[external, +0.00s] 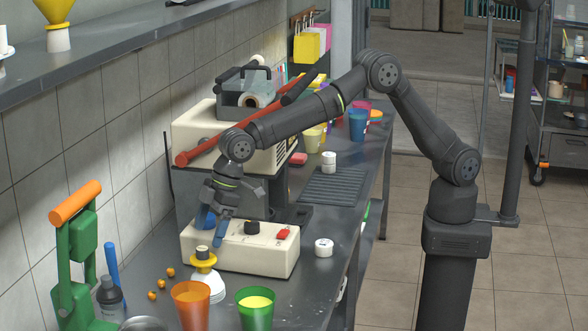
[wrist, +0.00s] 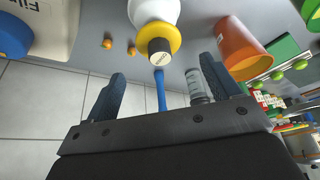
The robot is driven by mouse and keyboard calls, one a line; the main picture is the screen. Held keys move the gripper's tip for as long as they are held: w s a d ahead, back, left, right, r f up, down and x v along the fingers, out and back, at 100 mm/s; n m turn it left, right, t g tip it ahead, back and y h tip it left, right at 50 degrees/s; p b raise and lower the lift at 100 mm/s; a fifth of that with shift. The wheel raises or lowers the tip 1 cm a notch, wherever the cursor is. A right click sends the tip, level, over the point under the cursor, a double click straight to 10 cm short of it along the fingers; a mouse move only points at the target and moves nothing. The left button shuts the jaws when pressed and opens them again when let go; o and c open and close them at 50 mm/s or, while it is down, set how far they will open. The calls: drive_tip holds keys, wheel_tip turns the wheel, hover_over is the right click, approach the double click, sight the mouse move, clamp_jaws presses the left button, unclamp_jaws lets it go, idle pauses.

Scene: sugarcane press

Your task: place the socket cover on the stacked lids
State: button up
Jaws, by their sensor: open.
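A yellow flanged piece with a dark stem and pale end (external: 203,260), which looks like the socket cover, sits upright on the white stacked lids (external: 211,287) beside the orange cup. In the wrist view the yellow flange (wrist: 170,37) and the lids (wrist: 153,10) line up, and the piece appears to touch them. My gripper (external: 217,228) is open and empty, with blue fingers pointing down above and behind the piece. In the wrist view the piece is beyond and between the fingertips (wrist: 162,72), apart from both.
A cream box with knobs (external: 245,252) stands close behind the lids. An orange cup (external: 191,303) and a green cup (external: 256,308) stand in front. A green press with an orange handle (external: 75,240) and a dark bottle (external: 110,297) stand left. Small orange balls (external: 160,283) lie nearby.

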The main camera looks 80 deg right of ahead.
sight(202, 248)
drive_tip(key=v, duration=0.4)
drive_tip(key=x, duration=1.1)
drive_tip(key=shift+a+f, duration=0.1)
drive_tip(key=shift+f, duration=0.2)
drive_tip(key=shift+w+a+r, duration=0.1)
drive_tip(key=shift+w+r, duration=0.05)
drive_tip(key=shift+r, duration=2.1)
